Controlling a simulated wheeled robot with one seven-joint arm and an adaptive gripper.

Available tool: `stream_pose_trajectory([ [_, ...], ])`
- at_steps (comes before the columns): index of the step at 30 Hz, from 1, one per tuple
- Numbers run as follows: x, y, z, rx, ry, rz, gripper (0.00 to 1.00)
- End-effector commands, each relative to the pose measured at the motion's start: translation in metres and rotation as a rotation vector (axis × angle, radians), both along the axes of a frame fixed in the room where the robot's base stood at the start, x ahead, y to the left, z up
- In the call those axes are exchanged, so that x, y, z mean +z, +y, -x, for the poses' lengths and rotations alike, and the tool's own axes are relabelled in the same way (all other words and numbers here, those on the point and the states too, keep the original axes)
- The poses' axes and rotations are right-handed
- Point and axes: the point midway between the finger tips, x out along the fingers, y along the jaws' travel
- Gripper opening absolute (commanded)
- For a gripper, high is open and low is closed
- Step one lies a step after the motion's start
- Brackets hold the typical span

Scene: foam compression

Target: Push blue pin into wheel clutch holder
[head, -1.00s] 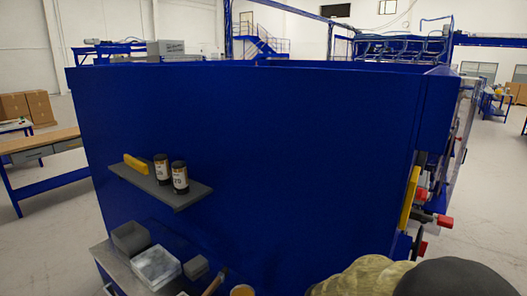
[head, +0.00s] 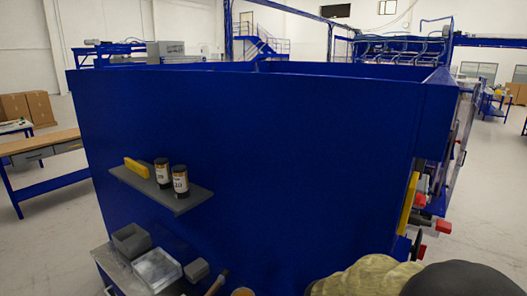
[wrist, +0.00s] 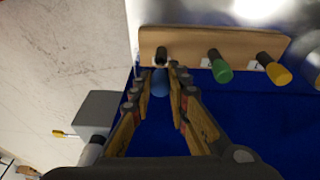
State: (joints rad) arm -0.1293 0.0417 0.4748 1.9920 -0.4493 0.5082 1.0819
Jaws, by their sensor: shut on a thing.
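In the wrist view, my gripper (wrist: 160,80) is shut on the blue pin (wrist: 160,85). The round blue end of the pin shows between the fingertips. Just beyond lies the tan holder plate (wrist: 190,42), with a black peg (wrist: 161,56) in line with my fingertips. I cannot tell how far the pin sits in the holder. A green-ended pin (wrist: 220,70) and a yellow-ended pin (wrist: 275,70) stick out of the plate to the right. In the head view, the plate shows edge-on as a yellow strip (head: 409,200); the gripper is hidden there.
A grey box (wrist: 97,113) with a yellow-tipped lever stands left of my fingers. In the head view, a large blue panel (head: 260,160) fills the middle. A shelf (head: 185,203) holds two cans, and red-ended knobs (head: 443,227) stick out at the panel's right edge.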

Motion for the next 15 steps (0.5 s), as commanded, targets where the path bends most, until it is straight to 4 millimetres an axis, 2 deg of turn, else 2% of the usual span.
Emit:
stream_pose_trajectory([
  [15, 0.025, 0.000, 0.000, 0.000, -0.001, 0.000, 0.00],
])
